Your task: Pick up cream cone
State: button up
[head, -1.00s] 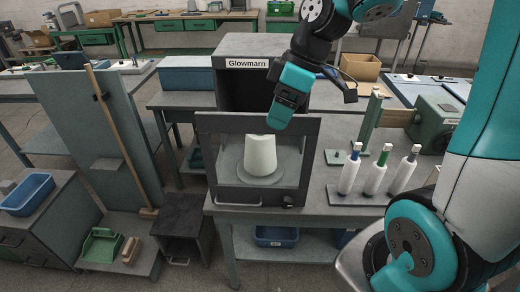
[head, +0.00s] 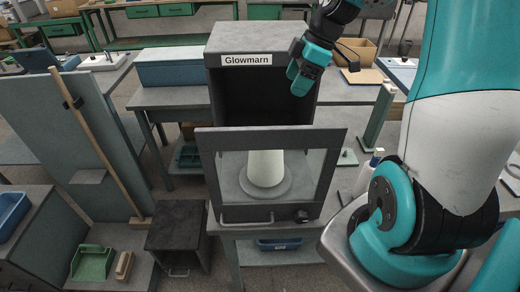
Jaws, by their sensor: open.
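The cream cone (head: 265,168) stands upright on a round grey disc (head: 265,190). I see it through the window of the grey framed front door (head: 212,180) of the Glowmarn box (head: 262,35). The door's top bar hides the cone's upper end. My gripper (head: 300,81) is open and empty, with teal fingers pointing down. In the picture it is above and right of the cone, in front of the right side of the box's dark opening. It is apart from the cone.
A handle (head: 246,219) and a dark knob (head: 302,216) are on the door's lower bar. A blue box (head: 176,68) stands on the bench left of the Glowmarn box. My arm covers much of the right side. A broom (head: 97,140) leans on a panel at left.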

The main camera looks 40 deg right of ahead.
jog(key=p+x, duration=0.1)
jog(key=x, duration=0.5)
jog(key=p+x, duration=0.2)
jog(key=x, duration=0.4)
jog(key=shift+w, duration=0.2)
jog(key=shift+p+x, duration=1.5)
jog(key=shift+x, duration=1.15)
jog(key=shift+w+d, duration=0.1)
jog(key=shift+w, duration=0.05)
jog(key=c, duration=1.1)
